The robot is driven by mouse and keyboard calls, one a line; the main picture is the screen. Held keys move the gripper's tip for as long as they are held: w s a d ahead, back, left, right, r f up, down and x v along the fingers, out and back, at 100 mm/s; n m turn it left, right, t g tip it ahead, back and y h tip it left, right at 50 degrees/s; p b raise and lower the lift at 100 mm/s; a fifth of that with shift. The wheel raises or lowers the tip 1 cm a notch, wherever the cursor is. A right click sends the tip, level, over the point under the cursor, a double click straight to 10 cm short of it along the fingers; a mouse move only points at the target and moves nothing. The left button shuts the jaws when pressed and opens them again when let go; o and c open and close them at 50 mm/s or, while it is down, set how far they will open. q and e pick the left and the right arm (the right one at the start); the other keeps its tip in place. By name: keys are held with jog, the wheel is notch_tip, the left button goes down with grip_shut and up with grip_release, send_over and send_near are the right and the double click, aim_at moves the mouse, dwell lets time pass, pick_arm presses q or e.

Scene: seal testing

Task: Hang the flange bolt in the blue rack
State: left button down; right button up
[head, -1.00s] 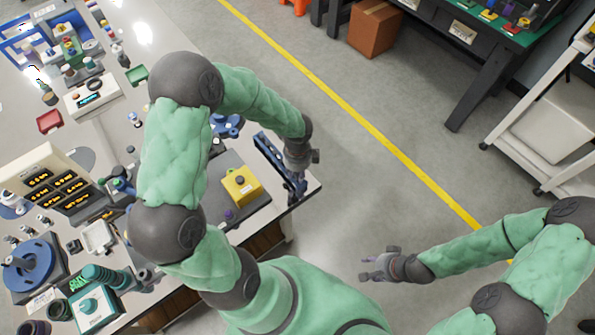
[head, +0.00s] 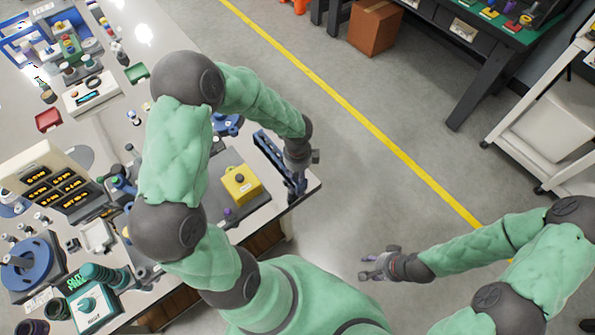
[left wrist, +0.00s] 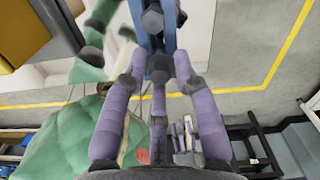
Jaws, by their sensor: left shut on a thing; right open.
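The blue rack (head: 268,152) stands at the right edge of the workbench and also shows at the top of the left wrist view (left wrist: 145,45). My left gripper (head: 297,190) is at the near end of the rack, pointing down. In the left wrist view its purple fingers (left wrist: 158,82) are shut on the dark grey flange bolt (left wrist: 158,66), whose hex head shows between the fingertips. The bolt's lower part is hidden, so I cannot tell whether it sits in a slot. Another dark hex head (left wrist: 153,22) shows at the rack beyond. My right gripper (head: 372,266) is open and empty over the floor.
A console with orange displays (head: 52,185) and several small parts crowd the bench further left. Right of the bench edge is open floor with a yellow line (head: 375,135).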

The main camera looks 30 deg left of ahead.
pick_arm(q)
jog(key=shift+f, duration=0.3)
jog(key=c, duration=0.9)
grip_release()
jog(key=shift+r, duration=0.15)
jog(key=shift+r+p, duration=2.2)
jog(key=shift+r, duration=0.25)
jog(key=shift+f, duration=0.1)
jog(key=s+d+f+n+h, duration=0.1)
jog(key=s+d+f+n, duration=0.2)
jog(key=n, duration=0.4)
jog(key=s+d+f+n+h, duration=0.1)
jog(key=s+d+f+n, duration=0.3)
jog(key=d+f+n, duration=0.2)
jog(key=s+d+f+n+h, duration=0.2)
jog(key=s+d+f+n, duration=0.2)
jog(key=n, duration=0.3)
jog(key=shift+s+d+f+n, duration=0.1)
jog(key=shift+d+f+n, duration=0.1)
jog(key=shift+d, duration=0.2)
jog(key=shift+s+d+f+n, duration=0.1)
jog(key=shift+d+f+n, duration=0.1)
jog(key=shift+d, duration=0.15)
